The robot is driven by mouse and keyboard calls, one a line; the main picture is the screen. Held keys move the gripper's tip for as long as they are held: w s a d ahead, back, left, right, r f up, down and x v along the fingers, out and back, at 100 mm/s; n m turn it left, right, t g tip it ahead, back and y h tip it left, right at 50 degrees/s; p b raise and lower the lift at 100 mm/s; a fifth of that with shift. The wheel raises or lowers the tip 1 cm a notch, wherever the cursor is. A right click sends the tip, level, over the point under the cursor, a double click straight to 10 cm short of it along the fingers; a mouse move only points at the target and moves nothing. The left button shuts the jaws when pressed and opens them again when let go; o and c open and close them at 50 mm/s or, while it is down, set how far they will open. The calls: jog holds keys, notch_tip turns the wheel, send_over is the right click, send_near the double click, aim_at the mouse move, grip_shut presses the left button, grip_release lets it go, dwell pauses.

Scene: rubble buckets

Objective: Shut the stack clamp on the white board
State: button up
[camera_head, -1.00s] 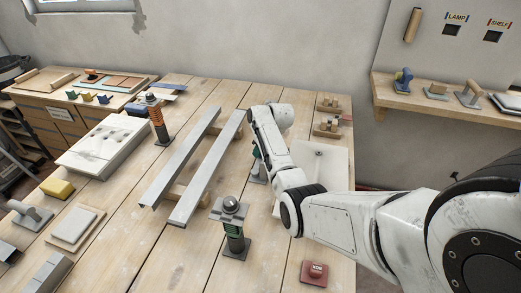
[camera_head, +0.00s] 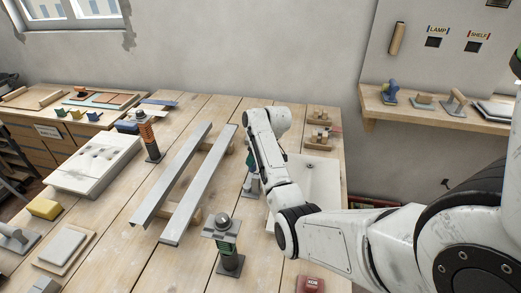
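Two pale boards show. One white board (camera_head: 88,166) with dark marks lies flat on the left of the bench. Another white board (camera_head: 318,185) lies at the right, partly behind my arm. I cannot tell which is the task's board. No part is clearly readable as the stack clamp. Upright posts on square feet stand on the bench: one with an orange coil (camera_head: 147,132), one green and dark with a metal top (camera_head: 228,248), and one (camera_head: 250,165) partly hidden beside my arm.
Two long metal rails (camera_head: 199,186) lie on wooden blocks mid-bench. A yellow block (camera_head: 43,208), a trowel (camera_head: 14,238) and a pale slab (camera_head: 64,246) are at the left. A red block (camera_head: 309,284) is at the front. A wall shelf (camera_head: 440,112) holds hand tools.

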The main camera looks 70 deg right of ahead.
jog(key=v, duration=0.5)
jog(key=shift+s+r, duration=0.1)
jog(key=shift+r, duration=0.2)
dwell(0.5)
